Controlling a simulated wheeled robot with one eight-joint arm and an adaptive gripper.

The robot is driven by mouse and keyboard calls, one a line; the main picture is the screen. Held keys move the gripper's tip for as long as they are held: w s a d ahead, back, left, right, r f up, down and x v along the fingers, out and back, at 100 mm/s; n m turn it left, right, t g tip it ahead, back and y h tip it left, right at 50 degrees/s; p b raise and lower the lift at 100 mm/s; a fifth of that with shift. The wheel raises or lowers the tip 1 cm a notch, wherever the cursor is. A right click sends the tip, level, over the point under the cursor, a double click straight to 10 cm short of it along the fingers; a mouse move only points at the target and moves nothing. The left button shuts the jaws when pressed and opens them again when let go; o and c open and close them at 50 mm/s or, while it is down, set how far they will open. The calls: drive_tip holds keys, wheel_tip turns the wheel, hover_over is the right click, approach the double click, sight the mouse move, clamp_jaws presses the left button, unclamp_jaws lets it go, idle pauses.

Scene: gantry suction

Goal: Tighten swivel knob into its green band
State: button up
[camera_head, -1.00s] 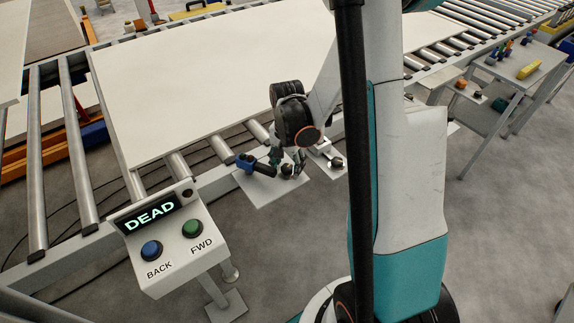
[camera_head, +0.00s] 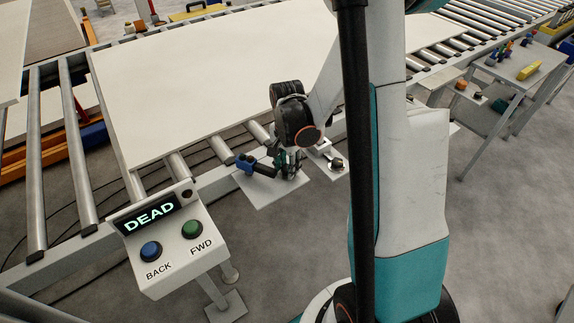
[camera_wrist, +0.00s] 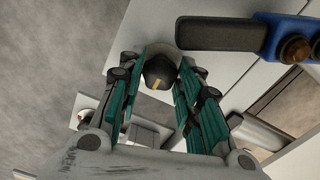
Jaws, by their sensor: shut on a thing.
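The swivel knob (camera_wrist: 160,72) is black and rounded with a yellow mark on its top, in the upper middle of the wrist view. It stands over a light plate. My gripper (camera_wrist: 168,62) has its teal-padded fingers on both sides of the knob, shut on it. In the head view my gripper (camera_head: 288,162) is low over the small plate (camera_head: 268,197) beside the conveyor, and it hides the knob there. I cannot make out a green band or where the mark stands against it.
A blue part with a black lever (camera_wrist: 222,34) lies close beside my gripper. A second dark knob (camera_head: 337,164) sits on a plate to the right. A white board (camera_head: 220,75) lies on the rollers. The control box (camera_head: 165,240) reads DEAD, with BACK and FWD buttons.

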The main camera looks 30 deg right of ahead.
drive_tip(key=shift+m, duration=2)
drive_tip(key=o, duration=1.1)
drive_tip(key=shift+c, duration=0.2)
wheel_tip(320, 180, up, 12)
